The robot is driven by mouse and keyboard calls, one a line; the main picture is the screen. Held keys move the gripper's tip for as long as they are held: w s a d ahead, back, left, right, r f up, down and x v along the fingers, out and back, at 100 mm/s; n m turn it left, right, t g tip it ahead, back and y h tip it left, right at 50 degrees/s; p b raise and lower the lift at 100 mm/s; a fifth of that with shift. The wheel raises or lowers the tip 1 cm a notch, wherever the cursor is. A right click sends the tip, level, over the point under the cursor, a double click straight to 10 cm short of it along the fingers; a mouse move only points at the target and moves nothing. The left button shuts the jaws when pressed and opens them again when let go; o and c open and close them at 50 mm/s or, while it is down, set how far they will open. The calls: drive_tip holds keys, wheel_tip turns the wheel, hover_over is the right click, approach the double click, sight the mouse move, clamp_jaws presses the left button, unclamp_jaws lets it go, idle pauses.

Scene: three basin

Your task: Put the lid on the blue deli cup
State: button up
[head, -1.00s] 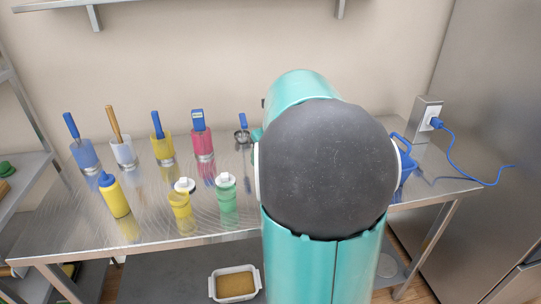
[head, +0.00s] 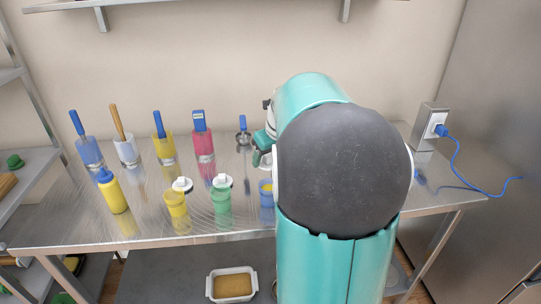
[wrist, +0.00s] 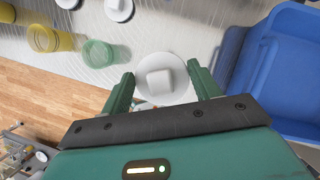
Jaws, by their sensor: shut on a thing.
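The blue deli cup (head: 266,193) stands on the steel table in the head view, right of the green cup and just left of my arm. I cannot make it out in the wrist view, where the lid may hide it. The white lid (wrist: 162,82), a round disc with a blocky knob, sits between the fingers of my gripper (wrist: 160,73). My gripper is shut on it.
A yellow cup (head: 176,204) and a green cup (head: 221,201) stand left of the blue cup, with white lids (head: 182,185) behind them. A blue bin (wrist: 285,70) is close on the right in the wrist view. Tool holders and a yellow bottle (head: 112,193) stand further left.

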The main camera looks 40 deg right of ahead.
drive_tip(key=shift+a+f, duration=0.15)
drive_tip(key=shift+f, duration=0.15)
wheel_tip(320, 180, down, 6)
idle(0.5)
drive_tip(key=shift+f, duration=0.5)
idle(2.0)
drive_tip(key=o, duration=1.3)
drive_tip(key=shift+r, duration=0.15)
drive_tip(key=shift+r, duration=2.4)
